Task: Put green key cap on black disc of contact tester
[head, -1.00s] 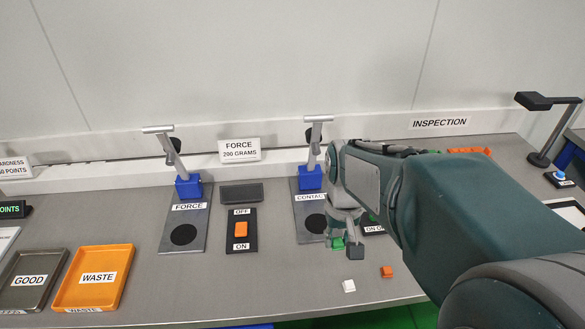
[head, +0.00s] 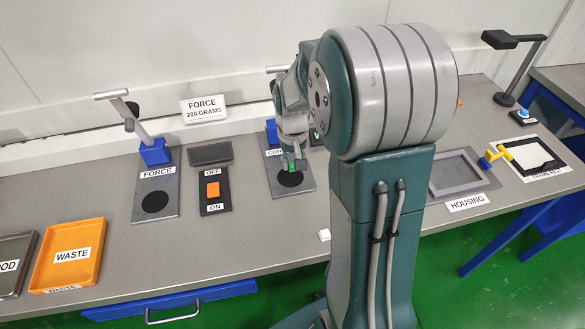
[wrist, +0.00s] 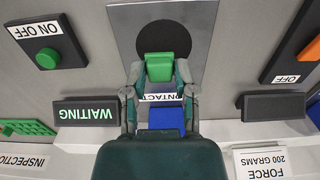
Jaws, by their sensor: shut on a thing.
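The green key cap (wrist: 160,67) is pinched between the fingers of my gripper (wrist: 159,78) in the wrist view. In the head view it shows as a small green block (head: 291,168) below my gripper (head: 291,160). The black disc (wrist: 165,38) lies on the grey plate of the contact tester (wrist: 118,28). The cap overlaps the disc's edge in the wrist view and appears over it in the head view (head: 290,179). I cannot tell whether the cap touches the disc. My gripper partly covers the CONTACT label and blue block.
The force tester (head: 158,180) stands left, with an orange switch (head: 213,190) between the testers. A white cap (head: 324,235) lies near the front edge. My arm hides the bench beyond.

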